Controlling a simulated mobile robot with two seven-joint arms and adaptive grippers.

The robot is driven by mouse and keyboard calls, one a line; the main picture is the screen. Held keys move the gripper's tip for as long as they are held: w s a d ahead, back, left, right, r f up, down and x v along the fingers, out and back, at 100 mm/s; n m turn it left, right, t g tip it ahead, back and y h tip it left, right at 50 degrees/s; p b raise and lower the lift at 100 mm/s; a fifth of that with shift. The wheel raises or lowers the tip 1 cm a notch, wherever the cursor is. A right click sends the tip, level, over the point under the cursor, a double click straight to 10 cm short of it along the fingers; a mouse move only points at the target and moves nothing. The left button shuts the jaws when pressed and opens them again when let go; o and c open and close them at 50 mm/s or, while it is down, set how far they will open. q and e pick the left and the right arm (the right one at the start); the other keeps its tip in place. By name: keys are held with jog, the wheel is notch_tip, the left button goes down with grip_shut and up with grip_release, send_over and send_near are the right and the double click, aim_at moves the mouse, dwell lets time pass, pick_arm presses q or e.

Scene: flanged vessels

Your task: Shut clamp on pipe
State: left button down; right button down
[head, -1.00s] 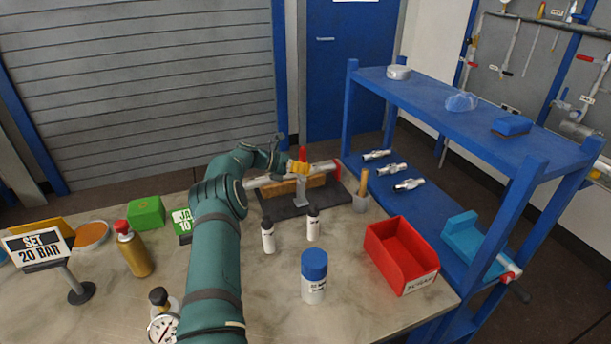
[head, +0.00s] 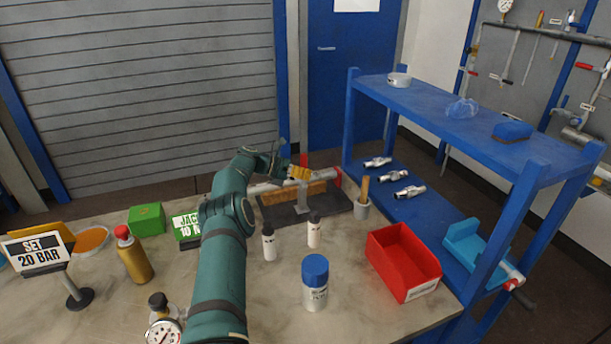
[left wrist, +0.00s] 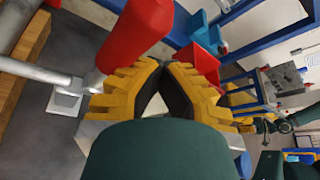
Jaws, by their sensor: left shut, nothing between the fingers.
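A silver pipe (head: 264,187) lies across a wooden block (head: 270,197) on a dark base plate (head: 330,206) at the back of the bench. The clamp's red handle (head: 303,160) stands upright by the pipe, behind my fingers. My left gripper (head: 300,173) is at the clamp, with yellow fingers shut and empty. In the left wrist view, the fingertips (left wrist: 166,72) meet close beside the red handle (left wrist: 137,32); contact cannot be told. The clamp's jaws are mostly hidden, so their state is unclear. My right gripper is not in view.
Two small white bottles (head: 314,232), (head: 269,243) and a blue-capped jar (head: 315,284) stand in front of the plate. A brush cup (head: 361,208) stands at its right. A red bin (head: 402,262) is on the right. A blue shelf (head: 440,120) stands beyond.

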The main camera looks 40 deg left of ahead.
pick_arm(q)
jog(key=shift+w+a+r, duration=0.1)
jog(key=shift+a+r, duration=0.5)
jog(key=shift+r, duration=0.35)
jog(key=s+f+v, duration=0.1)
jog(key=v, duration=0.9)
jog(key=shift+s, duration=0.35)
